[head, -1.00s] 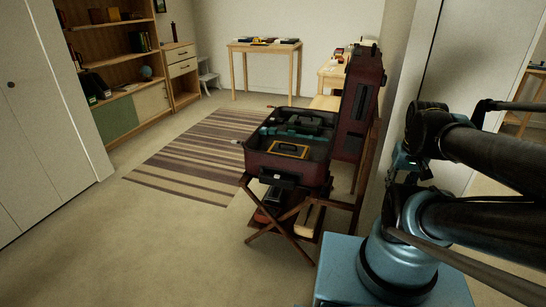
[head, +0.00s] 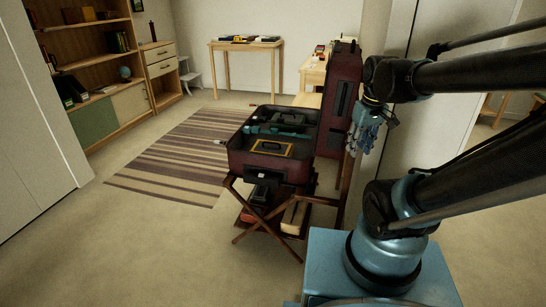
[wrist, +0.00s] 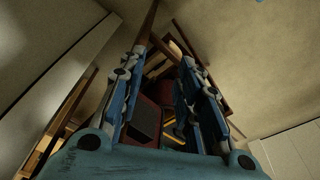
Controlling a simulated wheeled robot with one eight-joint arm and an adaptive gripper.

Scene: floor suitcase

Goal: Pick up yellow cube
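I cannot make out a plain yellow cube. A flat, yellow-edged item with a dark middle (head: 271,148) lies in the open dark red suitcase (head: 262,166), and yellow edges also show between the fingers in the wrist view (wrist: 174,137). The suitcase rests on a wooden folding stand, its lid (head: 341,100) upright at the right. My gripper (head: 366,137) hangs right of the lid, apart from the suitcase. In the wrist view my gripper (wrist: 163,68) has its two blue fingers spread, with nothing seen held.
A lower shelf of the stand holds a few items (head: 294,216). A striped rug (head: 170,160) lies behind and left. A bookcase (head: 90,60) stands at the left, and a small table (head: 246,45) at the back. A wall is close on the right. The floor front left is clear.

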